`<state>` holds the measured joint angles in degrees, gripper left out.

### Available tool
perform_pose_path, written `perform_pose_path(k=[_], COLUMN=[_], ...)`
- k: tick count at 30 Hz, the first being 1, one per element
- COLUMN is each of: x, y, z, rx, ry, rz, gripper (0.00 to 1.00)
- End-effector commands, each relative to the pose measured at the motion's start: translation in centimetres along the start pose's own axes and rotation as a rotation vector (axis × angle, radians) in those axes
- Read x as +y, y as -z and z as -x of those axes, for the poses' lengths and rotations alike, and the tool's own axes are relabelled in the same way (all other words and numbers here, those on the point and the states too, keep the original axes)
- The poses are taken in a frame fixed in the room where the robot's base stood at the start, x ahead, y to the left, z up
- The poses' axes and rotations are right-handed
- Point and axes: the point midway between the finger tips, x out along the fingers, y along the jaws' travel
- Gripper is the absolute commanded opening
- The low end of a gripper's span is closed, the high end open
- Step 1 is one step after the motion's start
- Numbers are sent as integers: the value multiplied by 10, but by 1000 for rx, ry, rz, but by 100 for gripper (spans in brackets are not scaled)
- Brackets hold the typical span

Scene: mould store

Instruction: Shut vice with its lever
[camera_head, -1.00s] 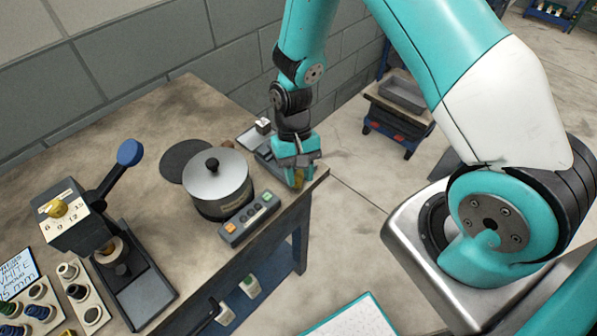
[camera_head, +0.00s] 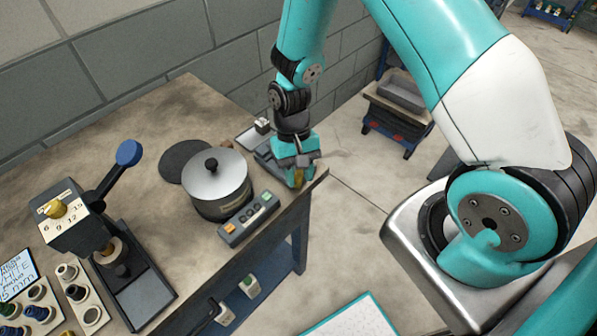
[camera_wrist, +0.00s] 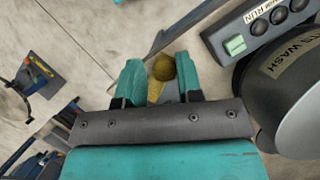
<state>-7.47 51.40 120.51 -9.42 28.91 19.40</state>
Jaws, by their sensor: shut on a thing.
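The vice (camera_head: 263,148) is a low grey body near the right corner of the bench, partly hidden behind my gripper. A small pale block (camera_head: 262,126) shows at its far end. Its lever (camera_head: 298,181) is yellow and shows just below my fingers at the bench edge. The vice jaws are too small and covered to read.
A lidded pot (camera_head: 215,180) and a control box (camera_head: 249,218) with buttons stand left of my gripper. A dark round mat (camera_head: 188,161) lies behind the pot. A press with a blue-knobbed handle (camera_head: 129,153) stands further left. Beyond the right bench edge is open floor.

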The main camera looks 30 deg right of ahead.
Motion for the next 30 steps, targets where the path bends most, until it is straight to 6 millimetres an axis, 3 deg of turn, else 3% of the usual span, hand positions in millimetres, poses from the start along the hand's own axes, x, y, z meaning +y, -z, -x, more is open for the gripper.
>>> perform_pose_path(k=[28,29,30], x=[-1,-1,-1], y=[3,3,2], z=[1,1,1], rx=[9,9,9], ry=[3,3,3], rz=[4,4,4], gripper=[10,40,49])
